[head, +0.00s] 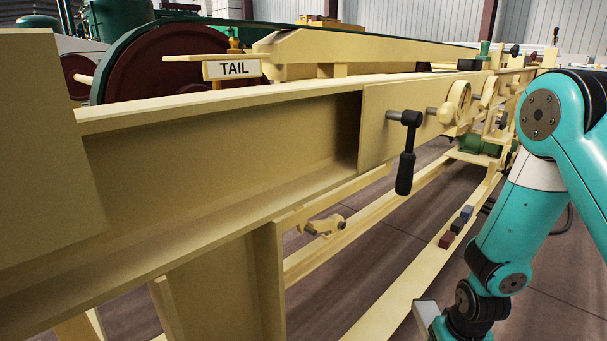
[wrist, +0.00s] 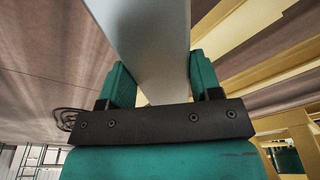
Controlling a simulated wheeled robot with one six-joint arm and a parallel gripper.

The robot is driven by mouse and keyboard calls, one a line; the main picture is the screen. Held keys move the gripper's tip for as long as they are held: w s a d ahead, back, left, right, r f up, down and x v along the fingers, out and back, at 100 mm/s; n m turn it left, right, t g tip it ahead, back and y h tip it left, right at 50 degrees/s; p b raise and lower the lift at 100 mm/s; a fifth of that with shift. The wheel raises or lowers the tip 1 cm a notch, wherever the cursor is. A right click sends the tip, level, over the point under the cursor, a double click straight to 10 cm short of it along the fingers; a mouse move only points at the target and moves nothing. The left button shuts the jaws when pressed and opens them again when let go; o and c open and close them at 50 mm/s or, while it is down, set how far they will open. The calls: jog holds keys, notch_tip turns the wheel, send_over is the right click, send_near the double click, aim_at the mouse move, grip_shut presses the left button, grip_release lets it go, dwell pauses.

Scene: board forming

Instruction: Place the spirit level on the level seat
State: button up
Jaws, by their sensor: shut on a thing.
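My gripper (wrist: 161,78) is shut on the spirit level (wrist: 150,35), a pale grey bar between its two green fingers in the wrist view. The bar runs up out of the top of that view, so its far end is hidden. In the head view a pale grey end, likely of the level (head: 427,314), shows at the bottom beside my arm's wrist. My gripper's fingers are out of the head view, low and in front of the cream machine frame (head: 215,165). I cannot pick out the level seat in either view.
A TAIL sign (head: 233,69) stands on the long frame. A black crank handle (head: 405,150) sticks out from its side. Small red and blue blocks (head: 457,227) sit on a lower rail. Brown floor (head: 345,265) shows between the lower rails.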

notch_tip(320, 180, down, 17)
jog(key=b, duration=1.4)
jog(key=shift+b, duration=0.35)
jog(key=shift+r, duration=0.15)
